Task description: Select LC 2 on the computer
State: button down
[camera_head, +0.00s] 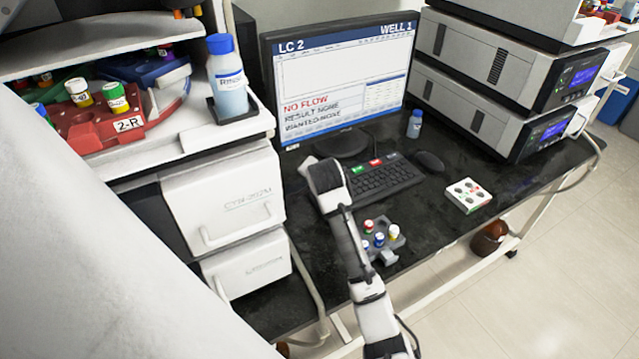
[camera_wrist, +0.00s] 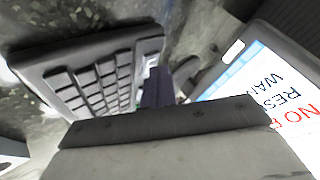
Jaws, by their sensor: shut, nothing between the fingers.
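The computer monitor (camera_head: 345,75) stands at the back of the black bench. Its screen reads "LC 2" at top left, "WELL 1" at top right, and "NO FLOW", "RESULT NONE", "WANTED NONE" below. Part of the screen (camera_wrist: 265,85) shows sideways in the wrist view. My gripper (camera_head: 306,164) is shut and empty at the keyboard's left end; contact with a key cannot be told.
A mouse (camera_head: 430,162) lies right of the keyboard, and a small blue-capped bottle (camera_head: 415,124) stands behind. Stacked instruments (camera_head: 500,70) stand right; white units (camera_head: 225,200) stand left.

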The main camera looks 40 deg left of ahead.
dwell(0.4)
jog(key=shift+r+p, duration=0.75)
jog(key=shift+p, duration=0.2)
notch_tip(320, 180, up, 5)
jog(key=p, duration=0.5)
dwell(1.7)
